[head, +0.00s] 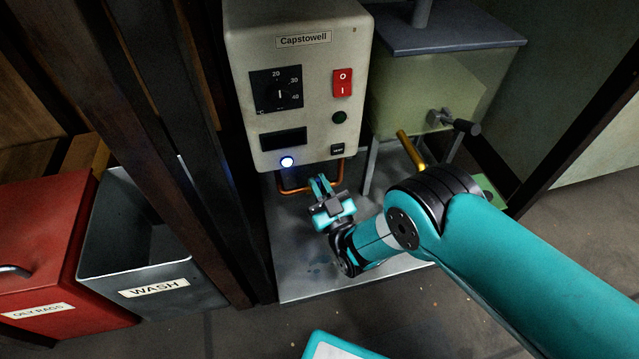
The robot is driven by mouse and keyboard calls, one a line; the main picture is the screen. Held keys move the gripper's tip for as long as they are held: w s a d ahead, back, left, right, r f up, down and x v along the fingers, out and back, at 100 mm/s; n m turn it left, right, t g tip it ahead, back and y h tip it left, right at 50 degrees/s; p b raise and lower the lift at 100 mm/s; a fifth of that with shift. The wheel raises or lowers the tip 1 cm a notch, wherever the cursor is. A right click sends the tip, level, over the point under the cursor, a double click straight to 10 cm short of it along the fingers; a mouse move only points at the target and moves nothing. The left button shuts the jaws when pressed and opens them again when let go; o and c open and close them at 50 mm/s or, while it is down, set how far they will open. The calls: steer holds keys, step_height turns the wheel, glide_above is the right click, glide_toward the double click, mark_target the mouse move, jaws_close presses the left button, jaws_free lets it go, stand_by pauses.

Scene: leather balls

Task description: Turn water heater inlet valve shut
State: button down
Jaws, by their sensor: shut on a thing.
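The water heater (298,95) is a cream box labelled Capstowell, with a dial, a red rocker switch and a lit blue-white lamp. A copper pipe (296,191) loops below its underside. The place of the grip fits the valve handle.
At right stands a greenish tank (440,90) with a grey tap (452,120) and a brass-coloured lever (411,150), near my arm. A grey WASH bin (150,265) and a red OILY RAGS bin (45,250) stand left, beyond a dark post (190,130).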

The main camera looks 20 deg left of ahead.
steer(key=shift+d+r+m+t, duration=0.15)
steer(key=shift+m+t, duration=0.25)
steer(key=shift+m, duration=0.5)
steer(key=shift+w, duration=0.1)
steer(key=c, duration=1.2)
jaws_free()
steer(key=shift+o, duration=0.2)
steer(key=shift+d, duration=0.1)
steer(key=s+d+f+p, duration=0.1)
steer(key=s+d+p, duration=0.9)
steer(key=p, duration=0.6)
steer(key=shift+d, duration=0.45)
steer(key=shift+f, duration=0.1)
